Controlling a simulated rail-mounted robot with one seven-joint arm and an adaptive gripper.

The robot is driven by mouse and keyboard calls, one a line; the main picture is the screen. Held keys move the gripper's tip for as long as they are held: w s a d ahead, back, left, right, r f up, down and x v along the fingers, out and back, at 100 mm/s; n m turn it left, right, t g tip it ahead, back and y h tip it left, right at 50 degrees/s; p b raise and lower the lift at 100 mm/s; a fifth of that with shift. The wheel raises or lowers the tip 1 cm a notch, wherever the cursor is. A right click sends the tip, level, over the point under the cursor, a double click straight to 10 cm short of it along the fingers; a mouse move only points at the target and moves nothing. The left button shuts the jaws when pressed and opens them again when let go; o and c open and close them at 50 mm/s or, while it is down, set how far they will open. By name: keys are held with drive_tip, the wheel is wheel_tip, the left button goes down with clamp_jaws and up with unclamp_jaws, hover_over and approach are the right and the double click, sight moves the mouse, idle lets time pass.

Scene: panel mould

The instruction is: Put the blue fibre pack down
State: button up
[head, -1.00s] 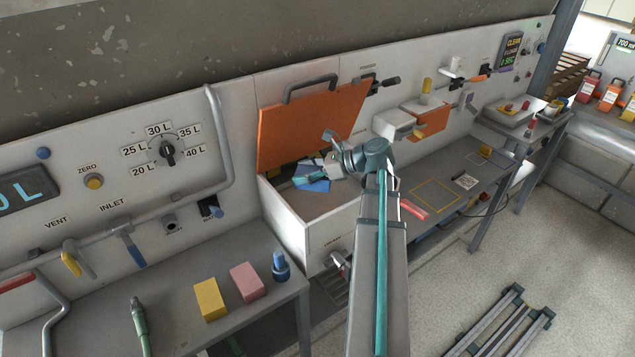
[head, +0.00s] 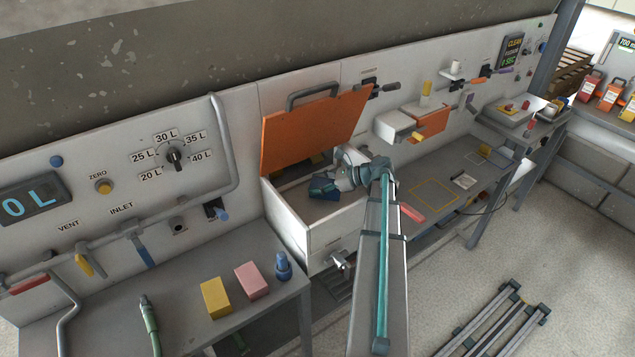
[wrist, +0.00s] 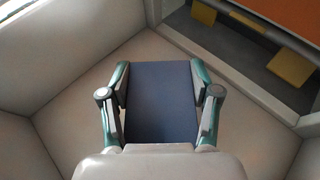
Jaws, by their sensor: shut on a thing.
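My gripper (head: 324,186) is inside the white open-topped box (head: 335,232) under the raised orange lid (head: 312,130). In the wrist view my gripper (wrist: 160,105) has one finger on each side of the blue fibre pack (wrist: 160,88) and is shut on it. The pack lies flat between the fingers, over the pale floor of the box (wrist: 95,85). I cannot tell whether its underside touches that floor.
Walls of the box stand close around my gripper. Behind a bar at the back is a darker space with yellow pieces (wrist: 291,66). A yellow block (head: 215,298), a pink block (head: 251,280) and a blue fitting (head: 283,267) stand on the left bench.

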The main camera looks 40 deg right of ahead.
drive_tip(key=shift+f, duration=0.4)
drive_tip(key=shift+f, duration=0.35)
drive_tip(key=shift+s+a+f, duration=0.1)
drive_tip(key=shift+f, duration=0.15)
